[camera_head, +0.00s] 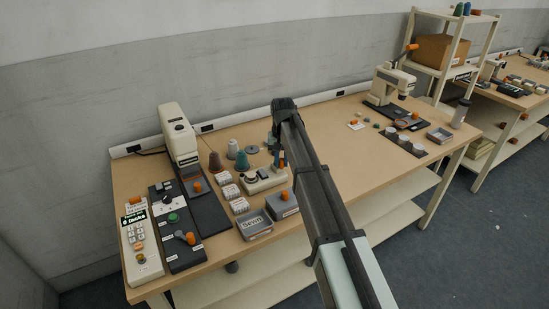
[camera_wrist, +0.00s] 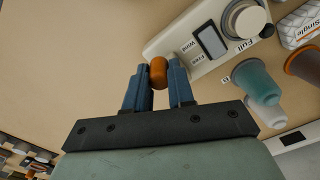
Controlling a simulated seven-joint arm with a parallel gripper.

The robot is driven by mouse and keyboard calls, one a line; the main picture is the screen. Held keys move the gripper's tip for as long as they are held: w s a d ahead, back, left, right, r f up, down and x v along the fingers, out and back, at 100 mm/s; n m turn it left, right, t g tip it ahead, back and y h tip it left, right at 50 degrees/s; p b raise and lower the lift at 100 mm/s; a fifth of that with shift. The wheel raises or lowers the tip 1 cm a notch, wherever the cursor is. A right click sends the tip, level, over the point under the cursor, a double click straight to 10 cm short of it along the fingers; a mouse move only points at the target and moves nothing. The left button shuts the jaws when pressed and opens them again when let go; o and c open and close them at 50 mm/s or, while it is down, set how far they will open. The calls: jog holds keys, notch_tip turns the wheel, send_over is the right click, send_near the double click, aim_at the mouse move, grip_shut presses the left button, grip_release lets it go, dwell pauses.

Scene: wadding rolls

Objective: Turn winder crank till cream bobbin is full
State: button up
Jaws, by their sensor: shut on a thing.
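The winder (camera_head: 262,181) is a cream unit on the bench. In the wrist view its body (camera_wrist: 190,32) carries labels including "Wind" and "Full", and a dark window. A pale round part (camera_wrist: 243,19), perhaps the cream bobbin, sits at its far end; how full it is I cannot tell. The orange crank knob (camera_wrist: 158,73) is between the blue fingertips of my gripper (camera_wrist: 159,70), which is shut on it. In the head view my gripper (camera_head: 280,162) is at the winder's right end, and my arm hides part of that area.
Thread cones (camera_head: 232,150) stand behind the winder; a teal cone (camera_wrist: 257,80) shows close in the wrist view. Small label boxes and grey bins (camera_head: 254,224) lie in front. A sewing machine (camera_head: 178,135) stands left. Bare bench (camera_head: 330,125) lies right of my arm.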

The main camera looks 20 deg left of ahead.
jog(key=shift+s+a, duration=0.15)
jog(key=shift+a, duration=0.15)
jog(key=shift+s+a, duration=0.2)
jog(key=shift+a, duration=0.75)
jog(key=shift+w+a, duration=0.4)
jog(key=shift+a, duration=0.4)
